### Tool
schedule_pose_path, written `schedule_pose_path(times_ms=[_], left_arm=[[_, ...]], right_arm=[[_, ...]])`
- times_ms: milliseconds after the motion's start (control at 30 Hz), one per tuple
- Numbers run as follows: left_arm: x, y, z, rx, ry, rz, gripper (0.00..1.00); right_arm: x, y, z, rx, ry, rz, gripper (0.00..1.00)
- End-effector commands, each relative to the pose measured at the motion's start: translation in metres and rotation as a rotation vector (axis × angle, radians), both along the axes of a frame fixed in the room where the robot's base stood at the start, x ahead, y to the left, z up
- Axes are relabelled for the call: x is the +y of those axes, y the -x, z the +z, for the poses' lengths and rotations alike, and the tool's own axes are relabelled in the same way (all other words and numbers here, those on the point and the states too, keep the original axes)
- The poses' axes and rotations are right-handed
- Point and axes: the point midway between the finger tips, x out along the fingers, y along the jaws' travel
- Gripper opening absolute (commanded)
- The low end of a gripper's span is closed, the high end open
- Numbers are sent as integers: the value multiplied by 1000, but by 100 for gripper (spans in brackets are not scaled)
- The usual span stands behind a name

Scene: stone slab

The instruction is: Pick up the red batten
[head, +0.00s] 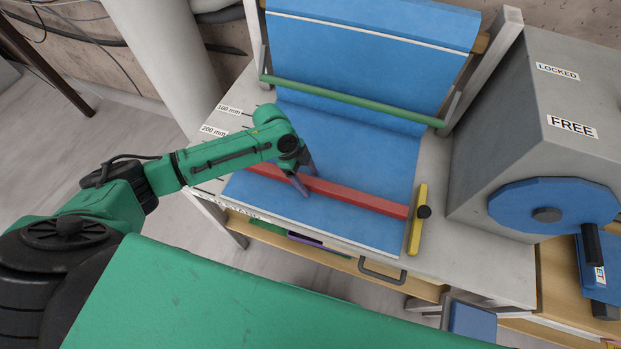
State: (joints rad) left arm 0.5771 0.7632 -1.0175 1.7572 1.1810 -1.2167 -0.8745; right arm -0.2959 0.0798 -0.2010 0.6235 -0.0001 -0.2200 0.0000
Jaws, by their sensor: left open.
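The red batten (358,195) is a long, thin bar lying across the blue sheet (375,155), slanting from upper left to lower right. My left gripper (306,185) points down at the batten, left of its middle. Its jaws are open, with the fingers seen close to the bar; I cannot tell whether they touch it. The gripper and wrist hide a small part of the batten. My right gripper is not in view.
A green bar (350,101) spans the sheet at the back. A yellow piece with a black knob (418,218) lies right of the batten. A grey box with a blue wheel (540,207) stands at the right. The sheet between batten and green bar is clear.

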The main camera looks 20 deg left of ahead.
Motion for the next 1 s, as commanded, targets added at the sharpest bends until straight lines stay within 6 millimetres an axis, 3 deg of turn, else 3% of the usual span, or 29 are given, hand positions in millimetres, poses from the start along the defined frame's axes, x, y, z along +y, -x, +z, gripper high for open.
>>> schedule_pose_path(times_ms=[200, 233, 400, 433, 800, 1000], left_arm=[[-1, 0, -5, -1, -1, -1, 75], [-1, 0, -5, -1, -1, -1, 71], [-1, 0, -5, -1, -1, -1, 6], [-1, 0, -5, -1, -1, -1, 0], [-2, -1, -1, -3, 1, 0, 0], [-1, -1, 24, -6, 0, -2, 0]], right_arm=[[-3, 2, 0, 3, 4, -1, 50], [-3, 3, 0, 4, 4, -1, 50], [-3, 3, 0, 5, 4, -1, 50], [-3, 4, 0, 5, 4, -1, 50], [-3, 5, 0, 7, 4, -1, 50], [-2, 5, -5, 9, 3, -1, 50]])
